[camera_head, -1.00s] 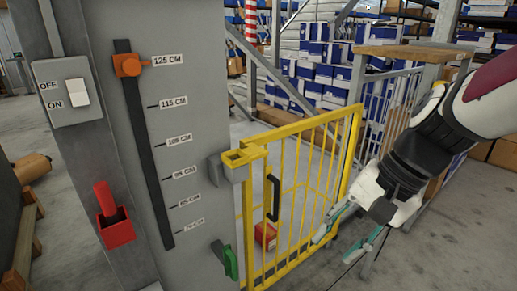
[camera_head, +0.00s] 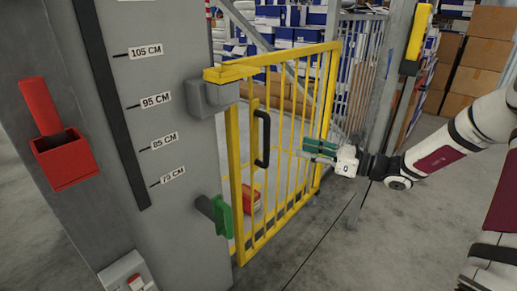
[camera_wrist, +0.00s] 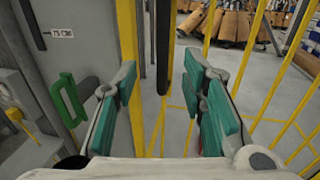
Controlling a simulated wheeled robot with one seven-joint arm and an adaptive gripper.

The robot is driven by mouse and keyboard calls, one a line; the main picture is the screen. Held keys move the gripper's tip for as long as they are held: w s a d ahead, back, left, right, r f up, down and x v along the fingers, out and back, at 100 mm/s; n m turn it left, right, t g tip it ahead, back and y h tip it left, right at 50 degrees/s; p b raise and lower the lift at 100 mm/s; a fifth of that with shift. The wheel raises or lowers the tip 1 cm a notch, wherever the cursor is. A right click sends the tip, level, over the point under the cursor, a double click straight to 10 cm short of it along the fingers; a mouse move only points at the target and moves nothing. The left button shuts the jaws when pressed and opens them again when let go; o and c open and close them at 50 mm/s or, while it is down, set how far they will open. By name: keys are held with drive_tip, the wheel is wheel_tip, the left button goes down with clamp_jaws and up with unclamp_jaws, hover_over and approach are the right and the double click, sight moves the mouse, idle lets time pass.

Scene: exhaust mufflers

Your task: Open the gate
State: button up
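The yellow barred gate (camera_head: 292,150) stands beside the grey post in the head view. Its black handle (camera_head: 262,140) is on the bar side near the post. In the wrist view the handle (camera_wrist: 165,50) shows as a dark vertical bar beyond the fingers, roughly between them. My gripper (camera_head: 318,149) is in front of the gate, right of the handle in the head view. In the wrist view my gripper (camera_wrist: 162,115) has its two green-padded fingers spread wide, with nothing between the pads. A green lever (camera_head: 220,216) on the post is beside the gate's lower edge; it also shows in the wrist view (camera_wrist: 67,98).
The grey post (camera_head: 170,65) carries a height scale and a red holder (camera_head: 62,158). A red box (camera_head: 251,199) lies on the floor behind the gate. Cardboard boxes (camera_head: 484,50) are stacked at right. Floor in front of the gate is clear.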

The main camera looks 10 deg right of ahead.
drive_tip(key=b+x, duration=0.4)
drive_tip(key=x, duration=0.9)
drive_tip(key=shift+w+a+b, duration=0.1)
drive_tip(key=shift+w+b, duration=0.2)
drive_tip(key=shift+w, duration=0.15)
drive_tip(key=shift+c, duration=0.3)
clamp_jaws()
